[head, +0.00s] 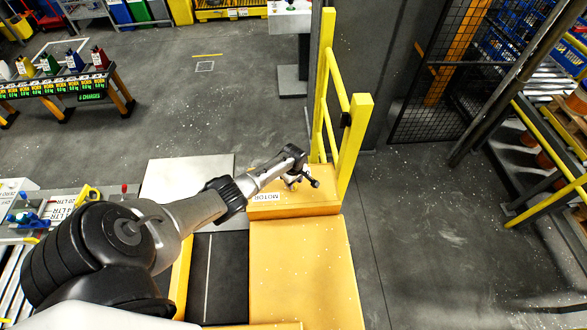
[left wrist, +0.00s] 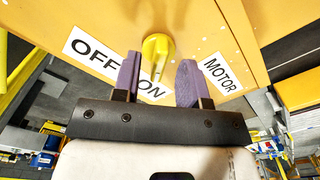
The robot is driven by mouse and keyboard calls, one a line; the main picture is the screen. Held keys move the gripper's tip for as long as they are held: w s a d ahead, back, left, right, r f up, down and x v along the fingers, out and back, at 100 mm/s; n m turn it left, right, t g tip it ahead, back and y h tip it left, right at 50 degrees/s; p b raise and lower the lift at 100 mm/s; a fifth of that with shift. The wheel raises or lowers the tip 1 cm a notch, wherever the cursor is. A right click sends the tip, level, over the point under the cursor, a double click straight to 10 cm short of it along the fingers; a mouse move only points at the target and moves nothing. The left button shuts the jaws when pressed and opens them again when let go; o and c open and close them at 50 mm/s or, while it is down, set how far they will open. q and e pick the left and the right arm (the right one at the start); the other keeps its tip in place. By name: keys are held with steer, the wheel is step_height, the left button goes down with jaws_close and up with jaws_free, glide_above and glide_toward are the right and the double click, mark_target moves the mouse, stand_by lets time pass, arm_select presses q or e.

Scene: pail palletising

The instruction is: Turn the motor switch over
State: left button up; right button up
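The motor switch (left wrist: 157,48) is a yellow knob on the face of a yellow box (head: 290,200). In the left wrist view, an OFF label (left wrist: 90,49) lies to its left and an ON label (left wrist: 152,89) below it, partly hidden by a finger. A MOTOR label (left wrist: 219,75) is at right. My left gripper (left wrist: 160,72) is open, its two purple fingers on either side of the knob with gaps visible. In the head view, my left gripper (head: 299,181) is at the box; the knob cannot be made out there. My right gripper is out of view.
A yellow guard rail (head: 352,142) rises just behind and right of the box. Yellow conveyor covers (head: 300,268) lie in front. A table with small coloured pails (head: 62,80) stands far left. Open grey floor (head: 240,95) lies beyond.

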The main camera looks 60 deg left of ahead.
arm_select(q)
step_height(320, 180, up, 12)
steer(key=shift+f+p, duration=0.25)
steer(key=shift+p, duration=0.2)
stand_by(0.6)
